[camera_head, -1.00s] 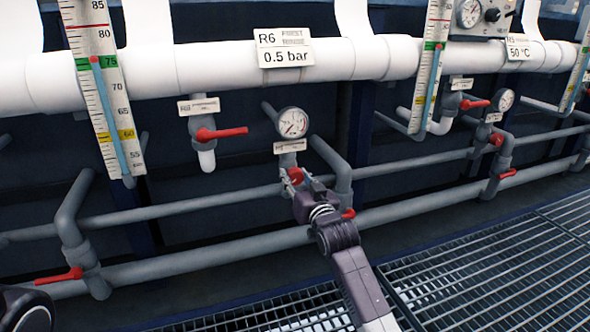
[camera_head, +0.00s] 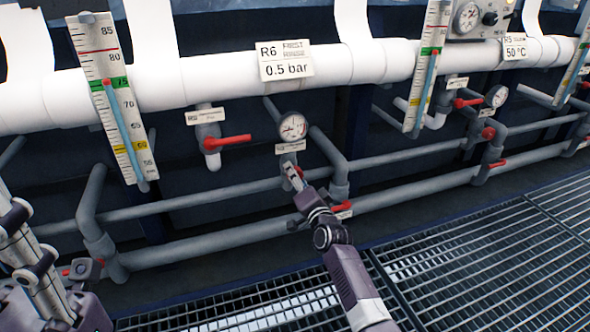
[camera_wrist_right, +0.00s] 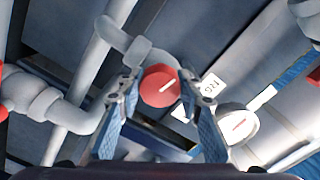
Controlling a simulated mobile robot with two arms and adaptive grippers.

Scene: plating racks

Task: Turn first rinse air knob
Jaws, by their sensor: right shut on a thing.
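The sign (camera_head: 285,62) above reads R6, first rinse, 0.5 bar. The gauge's needle is too small to read surely. Parts of my left arm (camera_head: 38,262) show at the lower left; its finger state is unclear.
A red lever valve (camera_head: 228,141) is left of the gauge. Another red handle (camera_head: 341,207) is close below my right gripper. Grey pipes (camera_head: 200,202) run across behind. A tall scale (camera_head: 112,100) stands at left. Metal grating (camera_head: 480,260) covers the floor at right.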

